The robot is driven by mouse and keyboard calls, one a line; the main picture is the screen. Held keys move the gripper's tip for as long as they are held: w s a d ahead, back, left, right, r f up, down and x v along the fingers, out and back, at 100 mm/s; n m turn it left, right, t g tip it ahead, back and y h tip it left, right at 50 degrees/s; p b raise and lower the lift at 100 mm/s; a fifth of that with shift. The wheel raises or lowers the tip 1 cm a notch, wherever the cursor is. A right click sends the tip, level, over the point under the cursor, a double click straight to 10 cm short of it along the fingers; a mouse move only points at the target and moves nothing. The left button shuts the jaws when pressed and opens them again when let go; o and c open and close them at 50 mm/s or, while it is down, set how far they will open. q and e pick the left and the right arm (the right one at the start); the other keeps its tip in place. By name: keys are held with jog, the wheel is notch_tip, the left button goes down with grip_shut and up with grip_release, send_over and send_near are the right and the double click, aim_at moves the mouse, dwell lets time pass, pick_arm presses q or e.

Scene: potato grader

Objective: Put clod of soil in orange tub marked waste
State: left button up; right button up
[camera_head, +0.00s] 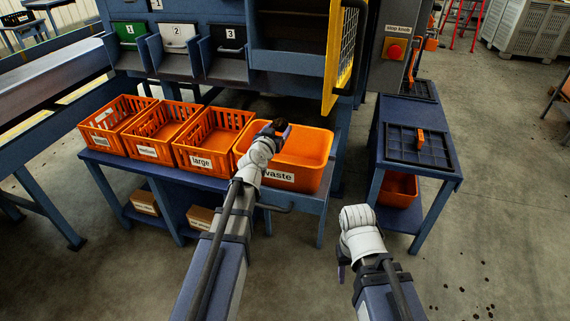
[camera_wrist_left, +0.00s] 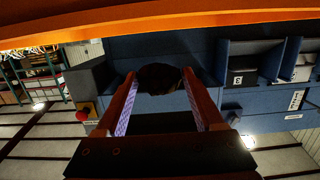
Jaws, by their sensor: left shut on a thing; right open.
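The clod of soil (camera_wrist_left: 160,77) is a dark brown lump. It sits between the fingertips of my left gripper (camera_wrist_left: 162,92), which is shut on it. In the head view the clod (camera_head: 282,124) shows at the end of my left arm, over the back part of the orange tub marked waste (camera_head: 311,179). In the left wrist view the orange tub rim (camera_wrist_left: 150,20) crosses the top edge. I see no other thing in the visible part of the tub. My right gripper (camera_head: 341,272) is low at the front, over the floor, open and mostly hidden behind its wrist.
Three orange crates, one labelled large (camera_head: 203,161), stand left of the tub on the blue bench. A yellow mesh guard (camera_head: 342,58) hangs close behind the tub. A blue side table (camera_head: 448,170) with a black tray (camera_head: 405,145) stands at right.

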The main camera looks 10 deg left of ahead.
pick_arm(q)
jog(key=o, duration=1.4)
jog(key=s, duration=0.2)
jog(key=s+r, duration=0.1)
jog(key=s, duration=0.2)
jog(key=s+p, duration=0.1)
jog(key=s, duration=0.1)
jog(key=shift+s+a+r, duration=0.15)
jog(key=shift+s, duration=0.25)
